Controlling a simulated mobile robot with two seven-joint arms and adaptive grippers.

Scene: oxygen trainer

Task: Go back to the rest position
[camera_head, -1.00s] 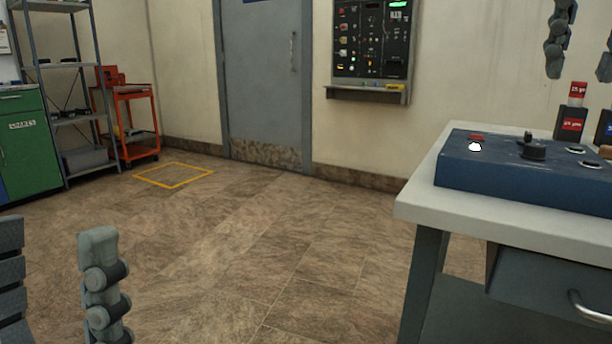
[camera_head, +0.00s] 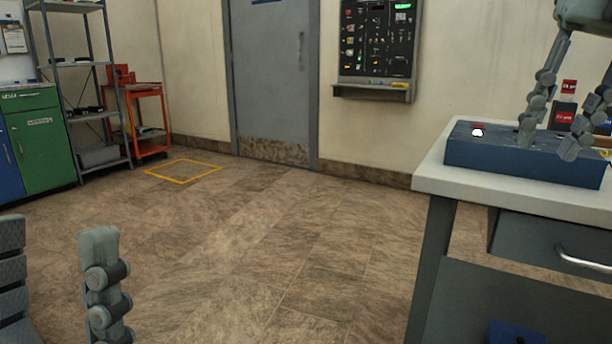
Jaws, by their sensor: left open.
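My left gripper (camera_head: 55,235) is at the lower left, with its two grey fingers standing well apart above the floor and nothing between them. My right gripper (camera_head: 547,147) hangs down from the upper right, fingers apart, over or in front of the blue trainer box (camera_head: 520,170). Its fingers cover much of the box's top, including the spot of the black knob. I cannot tell whether the fingertips touch the box.
The box stands on a white-topped table (camera_head: 440,178) with a drawer (camera_head: 550,248). Red-labelled blocks (camera_head: 565,115) stand behind the box. A wall panel (camera_head: 378,40), grey door (camera_head: 270,80), orange cart (camera_head: 150,115), shelf (camera_head: 85,65) and green cabinet (camera_head: 40,145) line the back. The middle floor is clear.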

